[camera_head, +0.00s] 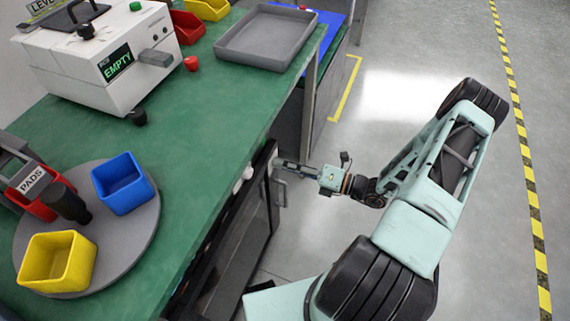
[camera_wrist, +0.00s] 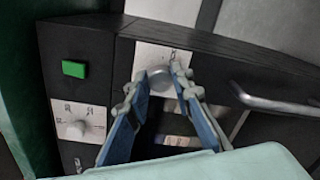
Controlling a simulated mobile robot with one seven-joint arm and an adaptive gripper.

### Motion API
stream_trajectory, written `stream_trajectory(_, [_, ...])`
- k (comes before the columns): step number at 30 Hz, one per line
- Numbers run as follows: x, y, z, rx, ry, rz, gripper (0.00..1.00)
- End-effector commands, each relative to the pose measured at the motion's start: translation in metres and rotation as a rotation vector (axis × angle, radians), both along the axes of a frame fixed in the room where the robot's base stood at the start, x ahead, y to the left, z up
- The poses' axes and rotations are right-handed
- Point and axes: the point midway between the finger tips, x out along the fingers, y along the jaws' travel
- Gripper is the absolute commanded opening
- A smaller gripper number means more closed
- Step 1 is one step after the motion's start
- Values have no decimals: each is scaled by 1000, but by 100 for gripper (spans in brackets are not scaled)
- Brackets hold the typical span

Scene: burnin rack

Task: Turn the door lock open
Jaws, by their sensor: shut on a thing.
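The door lock is a round grey knob (camera_wrist: 158,78) on a white plate with small markings, set in the dark front panel. In the wrist view my gripper (camera_wrist: 160,85) has its blue-grey fingers on either side of the knob and is shut on it. In the head view my gripper (camera_head: 283,163) reaches left to the rack front under the green bench, and the knob is hidden there. A silver door handle (camera_wrist: 275,101) is right of the lock and apart from my fingers. How far the lock is turned cannot be told.
A second knob (camera_wrist: 74,129) on a marked white plate and a green button (camera_wrist: 74,69) are left of the lock. The green bench top (camera_head: 200,150) overhangs the dark rack door (camera_head: 235,250). The grey floor (camera_head: 400,50) to the right is clear.

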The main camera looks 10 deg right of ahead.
Motion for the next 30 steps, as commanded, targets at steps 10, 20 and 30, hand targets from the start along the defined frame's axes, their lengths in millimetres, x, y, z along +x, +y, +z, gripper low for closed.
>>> stream_trajectory(10, [0, 0, 0, 8, 12, 0, 0])
stream_trajectory(20, [0, 0, 0, 7, 11, 0, 39])
stream_trajectory(30, [-3, -6, 0, 6, 10, -2, 39])
